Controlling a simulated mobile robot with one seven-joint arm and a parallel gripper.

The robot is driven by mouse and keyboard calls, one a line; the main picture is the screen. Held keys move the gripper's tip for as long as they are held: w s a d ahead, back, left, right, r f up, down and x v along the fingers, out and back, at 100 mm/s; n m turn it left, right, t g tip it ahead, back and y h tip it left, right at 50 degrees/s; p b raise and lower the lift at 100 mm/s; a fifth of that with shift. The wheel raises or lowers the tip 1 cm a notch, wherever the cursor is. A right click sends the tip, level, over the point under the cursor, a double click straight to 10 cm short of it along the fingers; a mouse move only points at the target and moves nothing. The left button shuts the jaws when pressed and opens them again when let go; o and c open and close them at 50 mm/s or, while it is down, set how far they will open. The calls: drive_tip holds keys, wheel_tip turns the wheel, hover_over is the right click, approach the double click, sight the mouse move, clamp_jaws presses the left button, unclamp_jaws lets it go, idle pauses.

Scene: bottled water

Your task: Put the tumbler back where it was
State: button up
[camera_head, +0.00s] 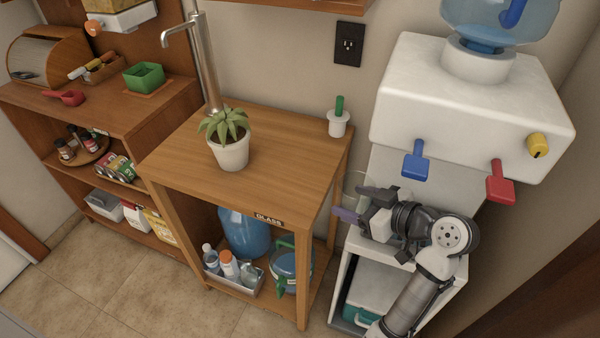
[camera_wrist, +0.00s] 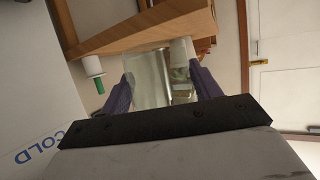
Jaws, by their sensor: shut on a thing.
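The clear glass tumbler (camera_wrist: 148,80) is between my gripper's purple fingers (camera_wrist: 165,85) in the wrist view. In the head view, my gripper (camera_head: 354,204) is shut on it beside the dispenser, right of the wooden table. The tumbler's pale upper part (camera_head: 353,184) shows there; the arm and fingers hide much of the rest. The table (camera_head: 290,150) has a GLASS label (camera_head: 268,219) on its front edge, and the bare top near that label holds no tumbler.
A potted plant (camera_head: 229,150) stands on the table's left half, and a white holder with a green handle (camera_head: 338,122) at its back right corner. The water dispenser (camera_head: 465,105), with blue (camera_head: 415,160), red (camera_head: 499,182) and yellow (camera_head: 538,145) taps, overhangs my gripper. The table's front right is free.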

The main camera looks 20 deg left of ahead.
sight(341, 186)
drive_tip(key=w+a+p, duration=0.1)
drive_tip(key=w+a, duration=0.1)
drive_tip(key=a, duration=0.3)
drive_tip(key=w+a+p, duration=0.2)
drive_tip(key=a, duration=0.3)
drive_tip(key=w+a+p, duration=0.1)
drive_tip(key=w+a, duration=0.1)
drive_tip(key=a, duration=0.3)
drive_tip(key=shift+w+a+r+p, duration=0.1)
drive_tip(key=shift+w+a+p, duration=0.1)
drive_tip(key=shift+w+p, duration=0.15)
drive_tip(key=shift+f+p, duration=0.6)
drive_tip(key=shift+f, duration=1.2)
drive_tip(key=shift+f, duration=0.15)
drive_tip(key=o, duration=1.1)
drive_tip(key=shift+o, duration=0.2)
drive_tip(key=b+v, duration=0.2)
drive_tip(key=v, duration=1)
drive_tip(key=shift+r+b, duration=0.2)
drive_tip(key=shift+b, duration=0.2)
